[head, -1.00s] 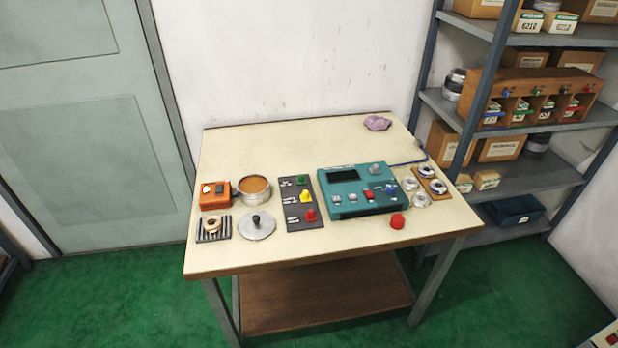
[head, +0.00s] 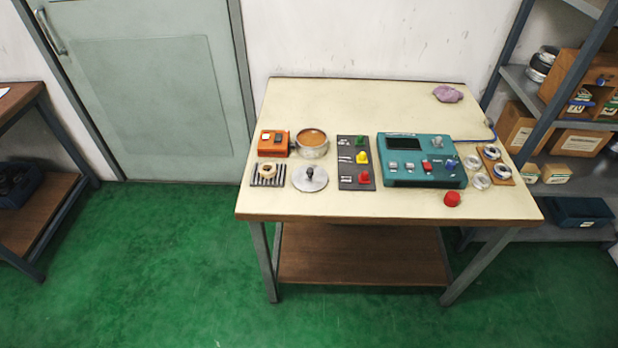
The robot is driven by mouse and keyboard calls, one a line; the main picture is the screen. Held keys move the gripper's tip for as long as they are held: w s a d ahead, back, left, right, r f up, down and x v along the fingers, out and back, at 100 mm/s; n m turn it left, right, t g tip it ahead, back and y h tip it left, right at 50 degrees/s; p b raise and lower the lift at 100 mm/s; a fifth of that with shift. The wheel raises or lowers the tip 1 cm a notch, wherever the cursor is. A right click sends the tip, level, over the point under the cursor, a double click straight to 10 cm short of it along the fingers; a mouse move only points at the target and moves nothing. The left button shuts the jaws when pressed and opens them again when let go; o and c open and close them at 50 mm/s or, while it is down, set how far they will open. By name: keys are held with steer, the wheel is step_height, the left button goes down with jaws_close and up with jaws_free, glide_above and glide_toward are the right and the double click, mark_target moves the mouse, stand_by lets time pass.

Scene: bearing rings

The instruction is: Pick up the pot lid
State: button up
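The pot lid (head: 310,180) is a round silver-grey disc with a dark knob. It lies flat on the cream workbench (head: 350,95), near its front left part. The pot (head: 313,144), a round metal pot with brown contents, stands open just behind the lid. My gripper does not show in the head view, so its state and place are hidden.
Left of the lid is a striped rack with a ring (head: 267,174), and behind that an orange box (head: 273,143). A dark button panel (head: 355,163) stands close on the right, then a teal control box (head: 420,160). A red knob (head: 452,199) lies near the front edge.

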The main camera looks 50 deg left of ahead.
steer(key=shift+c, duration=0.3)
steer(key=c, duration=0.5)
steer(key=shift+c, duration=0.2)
